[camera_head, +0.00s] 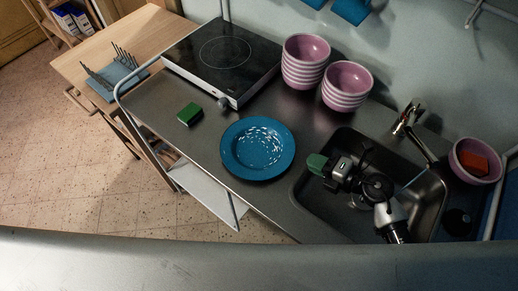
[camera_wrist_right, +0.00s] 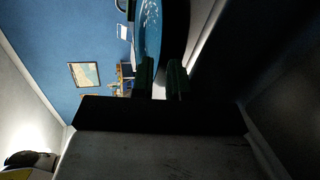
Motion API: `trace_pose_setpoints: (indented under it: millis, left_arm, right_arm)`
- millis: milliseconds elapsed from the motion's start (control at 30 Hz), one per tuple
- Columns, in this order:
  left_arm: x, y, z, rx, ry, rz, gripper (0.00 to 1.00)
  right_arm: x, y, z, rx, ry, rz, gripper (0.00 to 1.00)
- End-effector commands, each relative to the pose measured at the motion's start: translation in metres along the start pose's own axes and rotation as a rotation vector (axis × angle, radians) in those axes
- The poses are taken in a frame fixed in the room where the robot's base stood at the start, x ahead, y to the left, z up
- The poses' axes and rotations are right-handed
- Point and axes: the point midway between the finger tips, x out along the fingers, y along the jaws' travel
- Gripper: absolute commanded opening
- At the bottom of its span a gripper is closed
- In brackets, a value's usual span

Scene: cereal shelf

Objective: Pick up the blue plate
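The blue plate (camera_head: 257,148), with a pale speckled pattern in its middle, lies on the metal counter left of the sink in the head view. It also shows in the right wrist view (camera_wrist_right: 152,28), cut off by the top edge, just beyond the fingertips. My right gripper (camera_head: 317,163) is over the sink's left side, its green fingertips pointing at the plate's right rim with a small gap between. In the wrist view its two green fingers (camera_wrist_right: 161,80) stand apart with nothing between them. My left gripper is not in view.
A green sponge (camera_head: 189,113) lies left of the plate, below a black hotplate (camera_head: 225,55). Striped bowl stacks (camera_head: 306,62) stand behind. The sink (camera_head: 428,213), a faucet (camera_head: 407,120) and a pink bowl (camera_head: 467,170) holding a red item are at the right.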

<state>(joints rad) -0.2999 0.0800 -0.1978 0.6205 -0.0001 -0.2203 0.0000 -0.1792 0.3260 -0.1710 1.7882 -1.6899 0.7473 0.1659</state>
Motion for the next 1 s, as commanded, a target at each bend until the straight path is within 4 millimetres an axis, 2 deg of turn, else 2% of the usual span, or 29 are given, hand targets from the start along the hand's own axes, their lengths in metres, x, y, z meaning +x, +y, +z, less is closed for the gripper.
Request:
trace_pose_setpoints:
  millis: [233, 500, 800, 900, 1000]
  left_arm:
    - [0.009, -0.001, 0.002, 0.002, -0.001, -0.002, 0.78]
    - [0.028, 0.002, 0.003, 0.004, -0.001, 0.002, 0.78]
    - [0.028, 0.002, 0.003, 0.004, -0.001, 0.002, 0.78]
    - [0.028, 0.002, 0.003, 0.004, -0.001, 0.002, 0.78]
    - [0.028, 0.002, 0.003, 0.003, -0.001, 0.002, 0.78]
  right_arm:
    - [0.022, -0.002, -0.001, 0.0, 0.0, 0.002, 0.15]
    - [0.06, -0.002, -0.002, 0.0, 0.001, 0.002, 0.15]
    - [0.065, 0.0, -0.002, -0.002, 0.001, -0.002, 0.15]
    - [0.065, 0.0, -0.002, -0.002, 0.001, -0.001, 0.01]
    - [0.065, 0.0, -0.002, -0.002, 0.001, -0.001, 0.0]
